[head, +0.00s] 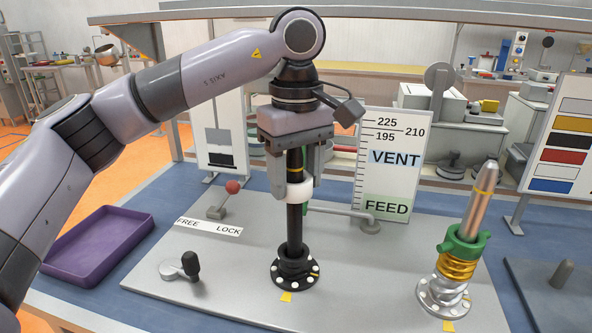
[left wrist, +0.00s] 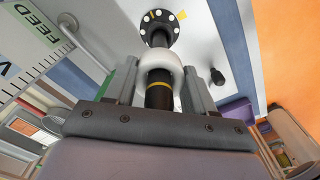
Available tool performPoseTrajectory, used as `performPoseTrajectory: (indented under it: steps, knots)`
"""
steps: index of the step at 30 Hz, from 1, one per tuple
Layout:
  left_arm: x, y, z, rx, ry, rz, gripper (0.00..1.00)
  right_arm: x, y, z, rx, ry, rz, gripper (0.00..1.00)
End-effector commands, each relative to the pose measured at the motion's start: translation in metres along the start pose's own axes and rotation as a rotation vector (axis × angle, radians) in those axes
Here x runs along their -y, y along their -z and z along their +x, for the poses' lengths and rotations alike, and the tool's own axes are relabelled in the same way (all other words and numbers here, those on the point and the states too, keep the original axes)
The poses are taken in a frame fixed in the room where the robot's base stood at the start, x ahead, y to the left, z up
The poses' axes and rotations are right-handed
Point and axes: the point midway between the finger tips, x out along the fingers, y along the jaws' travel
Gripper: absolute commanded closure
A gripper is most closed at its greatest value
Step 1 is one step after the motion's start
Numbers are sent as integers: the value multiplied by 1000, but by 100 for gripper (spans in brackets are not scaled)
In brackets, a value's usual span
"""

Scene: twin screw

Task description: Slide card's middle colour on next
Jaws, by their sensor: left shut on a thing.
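A white ring (head: 300,193) is around the upright black post (head: 295,228), about midway up; it also shows in the left wrist view (left wrist: 160,57). My left gripper (head: 300,190) points down over the post, its fingers shut on the ring from both sides. The black post has a yellow band near its top and a round flange at its foot. The tilted steel post (head: 479,205) at right carries a green collar (head: 463,246) above gold rings (head: 456,267). The card (head: 566,140) at far right shows stripes including gold, black, red and blue. My right gripper is out of view.
A grey plate (head: 220,268) bears both posts, a black-knobbed lever (head: 190,265), a red-knobbed lever (head: 232,187) and a FREE/LOCK label (head: 208,226). A VENT/FEED scale board (head: 392,165) stands behind. An empty purple tray (head: 98,246) lies at left.

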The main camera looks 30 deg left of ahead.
Motion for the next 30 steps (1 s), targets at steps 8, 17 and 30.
performPoseTrajectory:
  steps: [8,17,30]
  knots:
    - [0,0,3,0,0,0,16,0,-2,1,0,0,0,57]
    - [-1,0,-7,0,-3,0,16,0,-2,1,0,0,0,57]
    - [0,0,-67,-1,-1,0,16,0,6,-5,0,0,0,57]
